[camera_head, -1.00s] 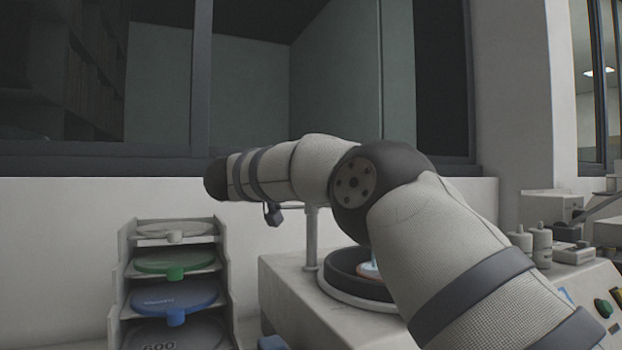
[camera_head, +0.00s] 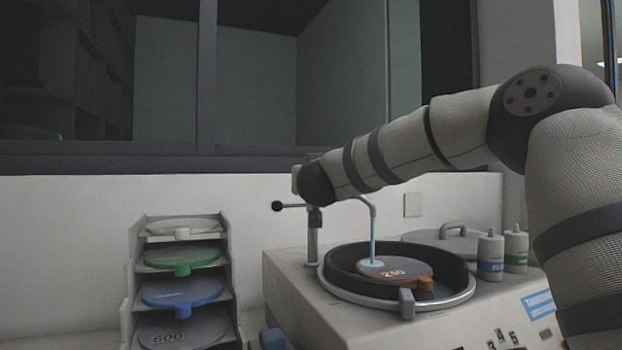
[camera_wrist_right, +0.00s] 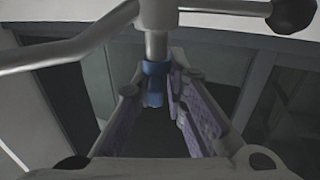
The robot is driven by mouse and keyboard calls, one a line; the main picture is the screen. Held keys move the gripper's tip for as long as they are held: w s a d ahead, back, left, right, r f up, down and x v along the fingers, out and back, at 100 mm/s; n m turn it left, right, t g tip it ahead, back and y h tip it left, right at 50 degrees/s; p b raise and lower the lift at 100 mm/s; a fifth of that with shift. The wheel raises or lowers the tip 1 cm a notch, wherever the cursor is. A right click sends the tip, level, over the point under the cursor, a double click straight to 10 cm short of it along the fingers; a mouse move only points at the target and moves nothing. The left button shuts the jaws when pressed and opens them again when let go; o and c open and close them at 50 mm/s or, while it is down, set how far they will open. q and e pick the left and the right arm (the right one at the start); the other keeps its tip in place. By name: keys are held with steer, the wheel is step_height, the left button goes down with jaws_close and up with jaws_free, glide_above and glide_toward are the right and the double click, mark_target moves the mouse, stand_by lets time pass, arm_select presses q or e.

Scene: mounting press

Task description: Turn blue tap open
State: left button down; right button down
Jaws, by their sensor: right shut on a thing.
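The blue tap (camera_wrist_right: 154,72) is a small blue collar and handle on a metal post in the right wrist view. The fingers of my right gripper (camera_wrist_right: 160,92) are closed around it. In the head view the post (camera_head: 313,240) stands at the back left of the press, and my right wrist hides the gripper. A curved spout (camera_head: 370,201) lets a pale blue stream (camera_head: 373,240) down onto a disc marked 240 (camera_head: 405,271) in the dark round bowl (camera_head: 345,271). My left gripper is not in view.
A rack (camera_head: 130,285) of discs, including a green one (camera_head: 182,257) and a blue one (camera_head: 182,291), stands left of the press. A lever with a black knob (camera_head: 277,206) juts left from the post. Two bottles (camera_head: 491,256) (camera_head: 516,249) and a lid (camera_head: 440,243) sit on the right.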

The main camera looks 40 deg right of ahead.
steer(key=shift+s+d+r+n+t+y, duration=0.1)
steer(key=shift+d+r+n+t+y, duration=0.05)
steer(key=shift+n+t+y, duration=0.35)
steer(key=c, duration=1.7)
jaws_free()
steer(key=shift+d, duration=0.15)
steer(key=shift+a+r, duration=0.2)
steer(key=shift+a, duration=0.05)
steer(key=r, duration=0.9)
steer(key=shift+d+r, duration=0.25)
